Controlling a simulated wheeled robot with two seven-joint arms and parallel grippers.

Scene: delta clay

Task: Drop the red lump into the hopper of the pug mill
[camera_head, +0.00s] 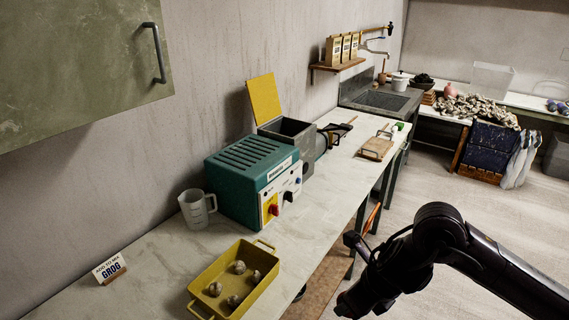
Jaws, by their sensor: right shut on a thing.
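The pug mill (252,180) is a teal box with a slotted top and a control panel, standing on the long bench. Behind it is its grey open-topped hopper (298,131), with a yellow lid (264,98) raised against the wall. I cannot make out the red lump anywhere. My right gripper (346,307) is low at the bottom edge, in front of the bench and well short of the hopper. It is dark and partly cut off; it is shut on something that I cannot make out. My left gripper is not in view.
A yellow tray (209,291) with several grey-brown balls, a clear jug (197,208) and a GROG sign (109,269) stand on the near bench. A green cabinet (75,75) hangs upper left. A wooden board (376,149) and a sink (380,98) lie beyond the hopper.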

